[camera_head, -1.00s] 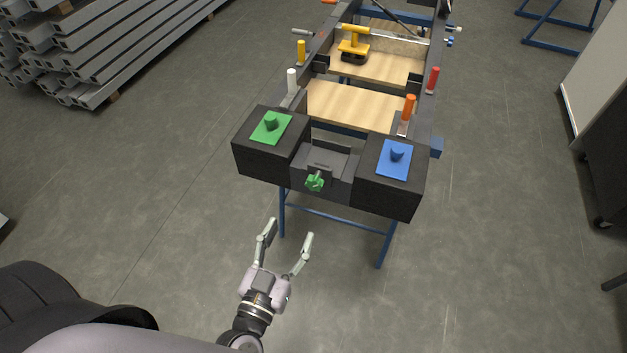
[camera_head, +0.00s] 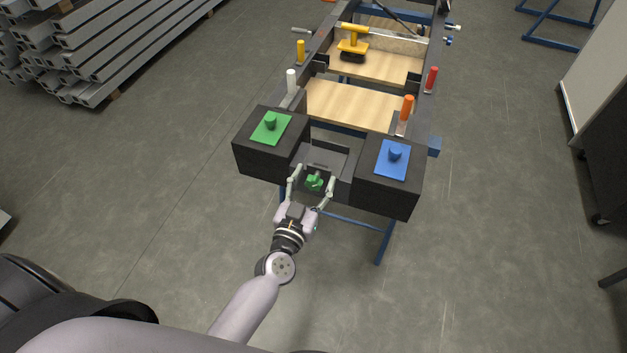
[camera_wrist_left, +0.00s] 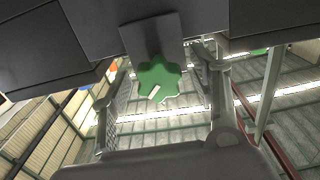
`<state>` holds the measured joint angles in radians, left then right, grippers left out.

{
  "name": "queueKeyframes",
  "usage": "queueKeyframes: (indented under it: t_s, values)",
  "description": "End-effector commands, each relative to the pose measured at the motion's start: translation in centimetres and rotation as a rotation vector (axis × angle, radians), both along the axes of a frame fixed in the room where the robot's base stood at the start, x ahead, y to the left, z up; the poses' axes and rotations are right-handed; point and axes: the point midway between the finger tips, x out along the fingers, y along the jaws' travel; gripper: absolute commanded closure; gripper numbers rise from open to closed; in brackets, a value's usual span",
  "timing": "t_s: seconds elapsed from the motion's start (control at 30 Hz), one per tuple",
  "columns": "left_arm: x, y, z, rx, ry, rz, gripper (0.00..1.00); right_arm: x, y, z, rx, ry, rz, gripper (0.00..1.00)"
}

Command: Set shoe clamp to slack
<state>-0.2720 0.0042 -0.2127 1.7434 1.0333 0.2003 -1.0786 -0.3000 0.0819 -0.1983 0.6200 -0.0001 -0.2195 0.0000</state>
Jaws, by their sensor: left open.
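The shoe clamp's green star-shaped knob (camera_head: 314,181) sits at the front of the dark clamp tray (camera_head: 325,158), between two black blocks. In the left wrist view the green knob (camera_wrist_left: 158,80) is large, below a dark bracket (camera_wrist_left: 152,35), with a pale handle or pin across it. My left gripper (camera_head: 310,188) is open, with one finger on each side of the knob. In the left wrist view the fingers of my left gripper (camera_wrist_left: 160,95) are apart, and I see no contact with the knob. My right gripper is not in view.
The left black block (camera_head: 262,155) bears a green plate with a knob; the right black block (camera_head: 385,190) bears a blue one. Behind are wooden boards (camera_head: 350,105), coloured handles and a yellow-handled brush (camera_head: 354,45). Grey metal profiles (camera_head: 90,50) are stacked at upper left. The floor in front is clear.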

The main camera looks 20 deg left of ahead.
Motion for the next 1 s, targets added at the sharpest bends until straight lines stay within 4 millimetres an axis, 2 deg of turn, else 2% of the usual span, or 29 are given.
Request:
queueKeyframes:
  t_s: [0.13,0.87,1.0]
  values:
    - [-0.02,0.00,-0.01,0.000,0.000,0.000,0.45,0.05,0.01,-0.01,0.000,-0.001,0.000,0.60]
    - [-0.06,0.00,-0.01,0.000,0.000,0.000,0.93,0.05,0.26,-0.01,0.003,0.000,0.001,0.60]
    - [-0.06,0.01,0.00,-0.005,0.000,0.000,0.93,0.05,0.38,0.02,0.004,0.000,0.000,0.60]
